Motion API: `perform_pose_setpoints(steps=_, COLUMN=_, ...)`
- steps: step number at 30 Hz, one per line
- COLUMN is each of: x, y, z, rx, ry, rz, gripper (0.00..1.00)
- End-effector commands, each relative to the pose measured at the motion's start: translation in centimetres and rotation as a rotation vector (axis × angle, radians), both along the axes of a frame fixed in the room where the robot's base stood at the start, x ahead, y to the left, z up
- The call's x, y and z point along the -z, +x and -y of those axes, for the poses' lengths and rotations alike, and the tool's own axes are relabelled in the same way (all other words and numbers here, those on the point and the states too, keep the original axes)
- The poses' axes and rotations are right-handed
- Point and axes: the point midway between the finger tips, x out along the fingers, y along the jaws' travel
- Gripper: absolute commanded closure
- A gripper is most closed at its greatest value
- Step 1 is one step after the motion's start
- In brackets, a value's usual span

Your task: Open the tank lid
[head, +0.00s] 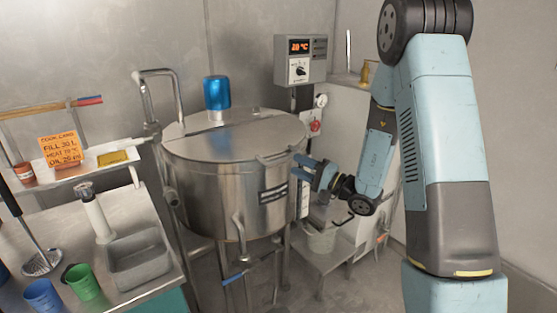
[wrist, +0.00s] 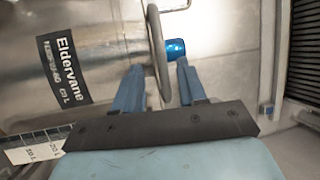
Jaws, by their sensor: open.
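The steel tank (head: 225,190) stands in the middle of the head view, with its round lid (head: 250,135) lying flat and closed on top. A thin bar handle (head: 278,154) sits at the lid's front right edge. My gripper (head: 297,167) is open and empty at the tank's right side, close to the rim. In the wrist view my gripper (wrist: 159,68) has the lid's edge (wrist: 157,45) showing between its two fingers. Whether they touch it I cannot tell. Part of a thin metal bar (wrist: 177,7) shows at the top edge there.
A blue cylinder (head: 217,92) stands on the tank's back part. A control box (head: 300,60) with a red display is behind. A counter with a sink (head: 138,260) and cups is at left.

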Motion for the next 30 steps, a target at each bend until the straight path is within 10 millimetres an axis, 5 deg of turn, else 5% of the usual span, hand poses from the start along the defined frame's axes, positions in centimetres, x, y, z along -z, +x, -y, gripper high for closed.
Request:
perform_pose_setpoints(steps=10, x=-0.9, y=2.6, z=-4.2, rx=-0.002, ry=0.000, rz=0.000, gripper=0.59)
perform_pose_setpoints(steps=24, x=-1.1, y=3.2, z=-5.1, rx=-0.002, ry=-0.001, rz=-0.001, gripper=0.59)
perform_pose_setpoints(steps=30, x=-1.1, y=3.2, z=-5.1, rx=-0.002, ry=-0.001, rz=-0.001, gripper=0.78)
